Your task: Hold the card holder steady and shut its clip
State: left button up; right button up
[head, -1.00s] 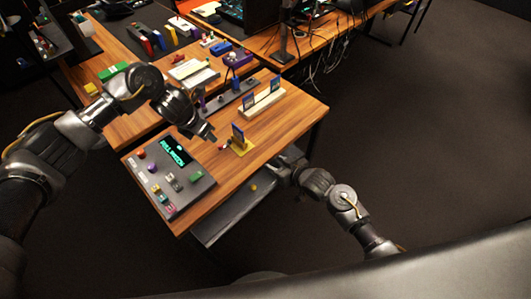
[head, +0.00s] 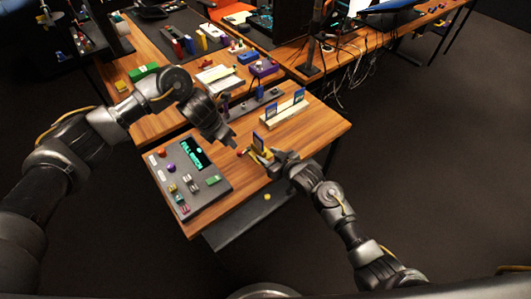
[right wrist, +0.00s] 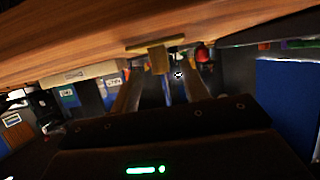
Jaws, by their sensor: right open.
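The card holder, a yellow base with an upright blue card (head: 258,141), stands near the right front edge of the wooden table. A small red knob (head: 239,152) shows at its left side; whether the clip is open is too small to tell. In the right wrist view, the picture is upside down and the yellow base (right wrist: 150,50) shows just beyond the fingers. My right gripper (head: 267,157) is open at the holder's near side and partly hides its base. My left gripper (head: 229,143) hangs just left of the holder, apart from it; its finger gap is unclear.
A dark panel (head: 222,184) with a lit display, trackball and coloured buttons lies to the left. A pale rack (head: 272,120) with blue cards stands behind the holder. A dark strip (head: 240,111) with knobs lies behind my left gripper.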

aim_at(265, 153)
jog(key=shift+x, duration=1.75)
jog(key=shift+c, duration=0.3)
